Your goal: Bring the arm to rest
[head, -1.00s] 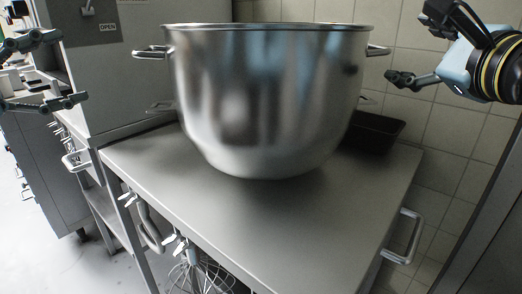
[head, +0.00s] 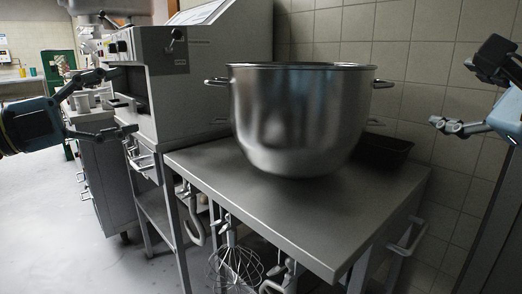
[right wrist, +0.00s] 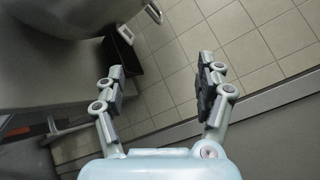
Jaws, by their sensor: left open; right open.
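My left gripper (head: 128,102) is at the left of the head view, open and empty, in front of a grey machine. My right gripper (head: 449,88) is at the right edge of the head view, partly cut off. In the right wrist view its two fingers (right wrist: 162,88) stand wide apart with nothing between them. A large steel mixing bowl (head: 298,120) with two side handles stands on the steel table, between the two grippers and apart from both. The bowl also shows at the top left of the right wrist view (right wrist: 70,15).
The steel table (head: 270,215) has a clear front. A dark tray (head: 385,150) lies behind the bowl by the tiled wall. A whisk (head: 236,266) and hooks hang below the table edge. The grey machine (head: 175,95) stands left. Open floor (head: 50,220) is at the left.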

